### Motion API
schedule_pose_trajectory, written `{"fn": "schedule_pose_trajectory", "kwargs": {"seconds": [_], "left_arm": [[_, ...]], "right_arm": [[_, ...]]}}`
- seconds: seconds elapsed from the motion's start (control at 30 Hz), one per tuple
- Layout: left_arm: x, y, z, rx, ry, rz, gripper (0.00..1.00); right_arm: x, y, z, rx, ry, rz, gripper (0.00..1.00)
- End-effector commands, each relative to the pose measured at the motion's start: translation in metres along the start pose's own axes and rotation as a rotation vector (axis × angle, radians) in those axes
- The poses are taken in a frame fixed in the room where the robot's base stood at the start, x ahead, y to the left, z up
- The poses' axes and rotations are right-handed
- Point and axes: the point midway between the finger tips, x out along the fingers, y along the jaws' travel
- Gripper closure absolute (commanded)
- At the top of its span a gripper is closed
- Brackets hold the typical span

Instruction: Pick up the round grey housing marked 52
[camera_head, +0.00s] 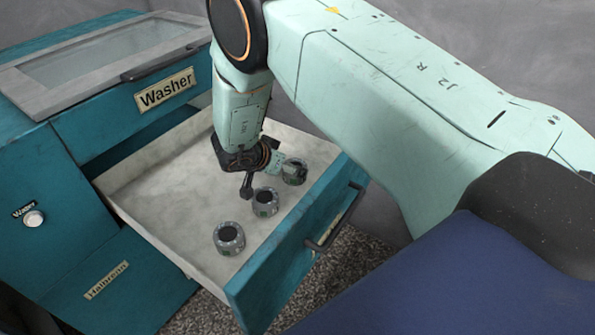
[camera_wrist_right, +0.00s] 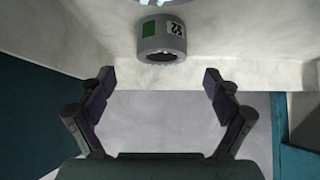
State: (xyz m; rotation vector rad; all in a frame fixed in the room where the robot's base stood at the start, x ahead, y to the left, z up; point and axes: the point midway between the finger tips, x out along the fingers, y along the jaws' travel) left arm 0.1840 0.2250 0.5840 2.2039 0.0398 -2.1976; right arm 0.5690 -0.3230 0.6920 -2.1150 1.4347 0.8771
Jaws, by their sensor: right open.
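The round grey housing marked 52 (camera_wrist_right: 161,41) shows in the right wrist view, with a green patch beside its number and a dark bore. It sits on the drawer floor beyond my open fingertips (camera_wrist_right: 158,84), centred between them and not touching them. In the head view, three similar grey housings stand in the drawer: a near one (camera_head: 229,238), a middle one (camera_head: 265,202) and a far one (camera_head: 294,172). Their numbers are too small to read there. My right gripper (camera_head: 258,174) hangs close to the middle and far ones, empty. My left gripper is not in view.
The pulled-out drawer (camera_head: 160,212) has pale raised walls and a teal front with a dark handle (camera_head: 335,218). The teal washer (camera_head: 165,90) stands at the left. The drawer floor left of the housings is clear. Part of another object shows at the wrist view's top edge.

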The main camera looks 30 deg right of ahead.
Motion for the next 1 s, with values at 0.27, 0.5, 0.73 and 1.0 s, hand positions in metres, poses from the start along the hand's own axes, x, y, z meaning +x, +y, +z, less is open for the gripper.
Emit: {"fn": "schedule_pose_trajectory", "kwargs": {"seconds": [0.27,0.5,0.73,1.0], "left_arm": [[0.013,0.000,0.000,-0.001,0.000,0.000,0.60],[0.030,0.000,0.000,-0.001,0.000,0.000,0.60],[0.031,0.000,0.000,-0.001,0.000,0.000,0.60],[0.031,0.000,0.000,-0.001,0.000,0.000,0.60]], "right_arm": [[0.025,0.001,0.003,0.001,0.000,0.002,0.10],[0.061,0.000,0.002,0.003,-0.001,0.004,0.10],[0.068,-0.001,-0.002,0.001,0.001,0.001,0.10],[0.068,-0.001,-0.003,0.001,0.001,0.002,0.28]]}}
